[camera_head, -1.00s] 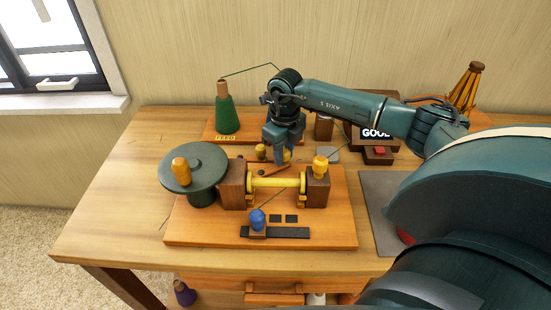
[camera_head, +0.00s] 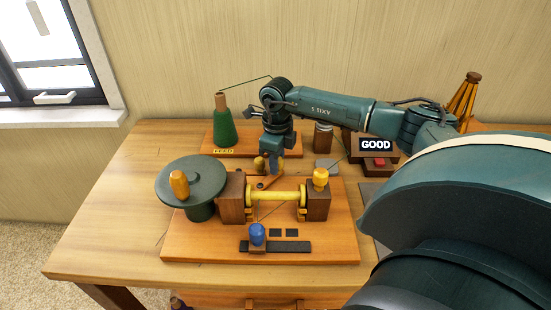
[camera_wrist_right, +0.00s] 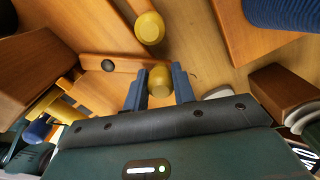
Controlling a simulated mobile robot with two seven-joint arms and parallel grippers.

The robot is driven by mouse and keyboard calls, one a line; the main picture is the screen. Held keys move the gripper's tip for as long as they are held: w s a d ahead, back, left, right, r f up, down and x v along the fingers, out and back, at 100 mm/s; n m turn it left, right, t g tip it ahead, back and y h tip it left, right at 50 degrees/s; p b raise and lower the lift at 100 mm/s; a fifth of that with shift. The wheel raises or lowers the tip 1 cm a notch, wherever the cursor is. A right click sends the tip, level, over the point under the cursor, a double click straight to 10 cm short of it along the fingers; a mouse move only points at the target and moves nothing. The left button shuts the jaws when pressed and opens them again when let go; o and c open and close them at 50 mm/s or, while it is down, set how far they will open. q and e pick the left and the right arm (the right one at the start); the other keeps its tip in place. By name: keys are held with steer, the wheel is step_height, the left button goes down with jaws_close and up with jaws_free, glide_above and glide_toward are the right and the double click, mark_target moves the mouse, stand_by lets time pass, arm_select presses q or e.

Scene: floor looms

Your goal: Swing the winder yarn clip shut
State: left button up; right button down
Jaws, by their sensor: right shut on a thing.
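The winder's wooden board (camera_head: 190,248) lies on the table. The yarn clip (camera_head: 268,183) is a small wooden bar with a dark pivot, behind the yellow spool (camera_head: 275,195). It also shows in the right wrist view (camera_wrist_right: 122,65). My right gripper (camera_head: 274,170) comes down over the clip from behind. In the right wrist view my gripper (camera_wrist_right: 158,88) has its blue fingers on either side of a yellow knob (camera_wrist_right: 160,78) at the bar, shut on it. A second yellow knob (camera_wrist_right: 150,27) stands apart from the fingers. The clip's far end is partly hidden. My left gripper is out of view.
A dark green crank wheel (camera_head: 205,172) with an orange handle (camera_head: 179,184) is on the left. A blue knob slider (camera_head: 257,234) is in front. The green yarn cone (camera_head: 222,128) and the GOOD sign (camera_head: 376,144) stand behind. The table's left side is free.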

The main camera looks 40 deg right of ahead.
steer(key=shift+w+r, duration=0.1)
steer(key=shift+w, duration=0.05)
steer(key=c, duration=1.1)
jaws_free()
steer(key=shift+c, duration=0.2)
step_height(320, 180, up, 13)
